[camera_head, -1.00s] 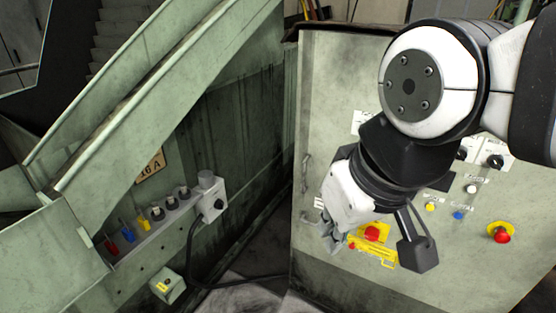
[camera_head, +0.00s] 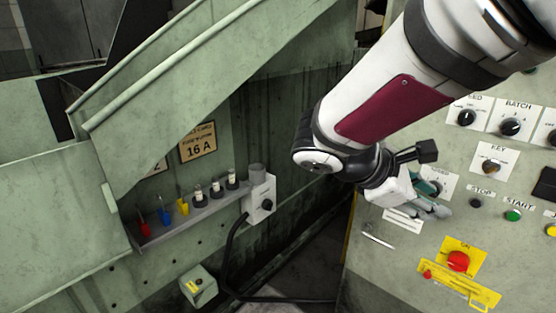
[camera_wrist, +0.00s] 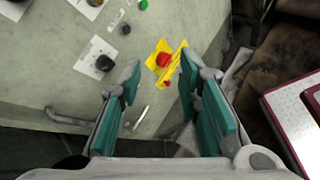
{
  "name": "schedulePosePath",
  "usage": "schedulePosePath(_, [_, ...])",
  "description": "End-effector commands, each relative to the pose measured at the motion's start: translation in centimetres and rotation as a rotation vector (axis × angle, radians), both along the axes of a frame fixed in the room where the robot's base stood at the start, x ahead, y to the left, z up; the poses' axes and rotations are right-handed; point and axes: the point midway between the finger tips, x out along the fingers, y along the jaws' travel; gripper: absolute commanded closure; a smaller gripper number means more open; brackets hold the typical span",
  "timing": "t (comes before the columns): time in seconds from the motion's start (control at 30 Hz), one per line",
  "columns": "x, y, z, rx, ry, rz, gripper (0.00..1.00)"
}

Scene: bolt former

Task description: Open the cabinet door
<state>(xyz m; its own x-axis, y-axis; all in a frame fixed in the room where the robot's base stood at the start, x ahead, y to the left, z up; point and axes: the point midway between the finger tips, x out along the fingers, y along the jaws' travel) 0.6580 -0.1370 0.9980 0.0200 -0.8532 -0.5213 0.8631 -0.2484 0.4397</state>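The grey-green control cabinet (camera_head: 390,275) stands at the right in the head view, and its front panel (camera_wrist: 45,60) fills the upper left of the wrist view. A curved metal handle (camera_wrist: 66,119) is on the panel at the left of the wrist view; my arm seems to hide it in the head view. A thin silvery bar (camera_head: 378,240) lies on the panel, and it also shows between my fingers in the wrist view (camera_wrist: 141,118). My gripper (camera_head: 434,200) is open in front of the panel. Its teal-padded fingers (camera_wrist: 160,88) are apart with nothing gripped.
A red button on a yellow plate (camera_head: 458,261), knobs and a green button (camera_head: 513,215) sit on the panel near my gripper. A green machine wall (camera_head: 280,130) with a tool shelf (camera_head: 190,220) and a socket box (camera_head: 260,200) stands at left. A dark gap separates it from the cabinet.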

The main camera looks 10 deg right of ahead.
Motion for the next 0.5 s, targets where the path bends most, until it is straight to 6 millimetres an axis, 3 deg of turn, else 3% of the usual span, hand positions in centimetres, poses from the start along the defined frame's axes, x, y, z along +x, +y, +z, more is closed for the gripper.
schedulePosePath(0.03, [2.3, 0.0, -2.2, -0.067, 0.057, 0.058, 0.69])
schedulePosePath(0.3, [13.4, 1.9, -8.2, -0.434, 0.292, 0.372, 0.69])
schedulePosePath(0.5, [18.5, 4.5, -11.5, -0.607, 0.373, 0.525, 0.69])
